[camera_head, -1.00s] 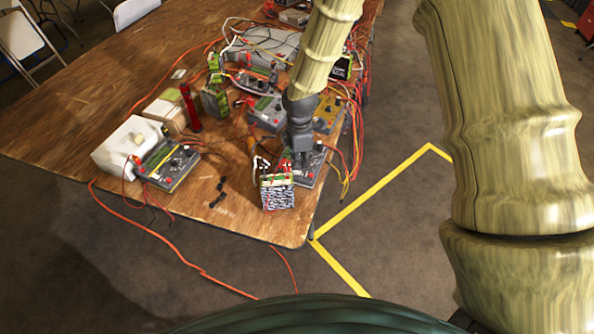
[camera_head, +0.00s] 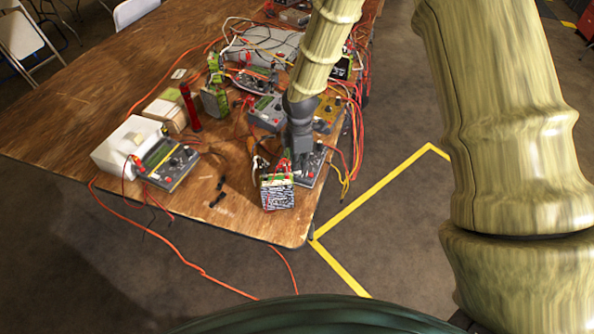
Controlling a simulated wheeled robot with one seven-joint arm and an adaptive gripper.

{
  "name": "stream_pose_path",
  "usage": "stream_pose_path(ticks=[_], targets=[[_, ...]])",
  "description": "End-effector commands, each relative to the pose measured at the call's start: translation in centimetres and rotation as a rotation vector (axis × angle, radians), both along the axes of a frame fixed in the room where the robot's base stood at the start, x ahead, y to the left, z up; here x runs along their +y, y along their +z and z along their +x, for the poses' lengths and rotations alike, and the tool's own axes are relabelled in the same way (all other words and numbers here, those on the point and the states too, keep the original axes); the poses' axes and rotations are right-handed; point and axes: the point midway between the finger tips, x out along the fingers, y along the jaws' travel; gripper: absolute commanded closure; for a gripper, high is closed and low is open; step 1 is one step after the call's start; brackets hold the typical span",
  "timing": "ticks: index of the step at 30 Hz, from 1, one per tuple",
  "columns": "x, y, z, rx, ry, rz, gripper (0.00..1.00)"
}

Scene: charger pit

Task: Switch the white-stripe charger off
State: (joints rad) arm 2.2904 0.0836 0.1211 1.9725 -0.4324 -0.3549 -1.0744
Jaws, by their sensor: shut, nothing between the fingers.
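My gripper (camera_head: 301,170) points down, shut and empty, over the near right corner of the table. It is at a grey charger (camera_head: 314,166) and hides part of its face. I cannot tell whether the fingertips touch it or a switch. A boxy battery pack (camera_head: 278,194) with a black-and-white side and red clips stands just left of the gripper. Other chargers are a grey one (camera_head: 266,113) behind, a yellow one (camera_head: 326,112), and one with a yellow stripe (camera_head: 161,153) at the left. I cannot make out which charger has the white stripe.
The wooden table (camera_head: 110,95) is clear at its left. A white box (camera_head: 124,146), a red cylinder (camera_head: 190,108) and small black pieces (camera_head: 217,199) lie on it. Orange and yellow cables hang over the right edge near my arm.

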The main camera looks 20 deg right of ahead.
Motion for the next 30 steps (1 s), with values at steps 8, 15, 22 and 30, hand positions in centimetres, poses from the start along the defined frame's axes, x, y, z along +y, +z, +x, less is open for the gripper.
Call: stream_pose_path(ticks=[8, 15, 22, 30], targets=[[0.0, -0.4, 0.0, 0.000, 0.000, 0.000, 1.00], [0.0, -0.6, 0.0, 0.000, 0.000, 0.000, 1.00], [0.0, -0.9, 0.0, 0.000, 0.000, 0.000, 1.00], [0.0, -1.2, 0.0, 0.000, 0.000, 0.000, 1.00]])
